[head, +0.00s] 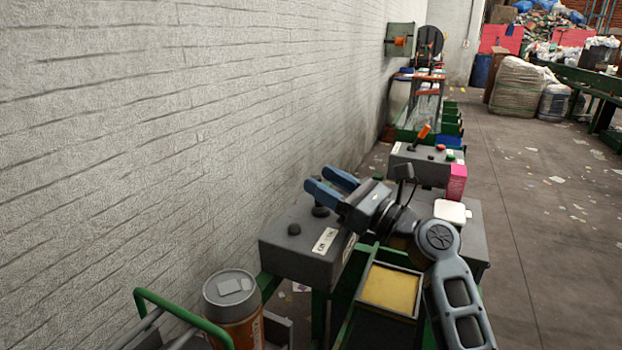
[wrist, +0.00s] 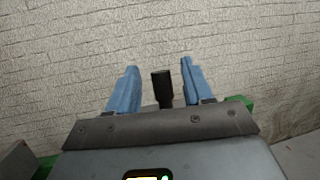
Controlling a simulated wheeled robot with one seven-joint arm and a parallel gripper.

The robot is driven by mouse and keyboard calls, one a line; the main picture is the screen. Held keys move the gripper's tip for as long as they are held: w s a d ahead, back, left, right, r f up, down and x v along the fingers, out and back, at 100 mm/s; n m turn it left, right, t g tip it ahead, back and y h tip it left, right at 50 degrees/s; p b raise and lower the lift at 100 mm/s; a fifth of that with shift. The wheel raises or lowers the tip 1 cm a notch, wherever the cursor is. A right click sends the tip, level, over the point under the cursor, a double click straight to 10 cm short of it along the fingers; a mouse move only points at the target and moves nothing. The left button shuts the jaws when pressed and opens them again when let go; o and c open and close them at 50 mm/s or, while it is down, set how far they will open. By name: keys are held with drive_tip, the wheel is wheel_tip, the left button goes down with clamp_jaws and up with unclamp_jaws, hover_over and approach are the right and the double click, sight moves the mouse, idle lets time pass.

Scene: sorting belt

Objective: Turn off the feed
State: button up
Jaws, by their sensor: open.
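A grey control box (head: 305,245) stands by the brick wall, with a white label (head: 325,241) whose wording is too small to read surely. A round black knob (head: 294,229) sits on its top. A second black part (head: 320,211) shows just below my fingers. My gripper (head: 326,182) is open above the box, its blue fingers pointing at the wall. In the wrist view a black upright handle (wrist: 163,88) stands between the open fingers, with gaps on both sides. I cannot tell whether it is the feed's switch, nor its setting.
A pink box (head: 457,182) and a white item (head: 452,211) are near my arm. An orange canister (head: 232,310) and yellow-filled tray (head: 390,289) are in front.

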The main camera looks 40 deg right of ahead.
drive_tip(key=s+d, duration=0.1)
drive_tip(key=s, duration=0.7)
drive_tip(key=shift+s+d, duration=0.25)
drive_tip(key=shift+d, duration=0.15)
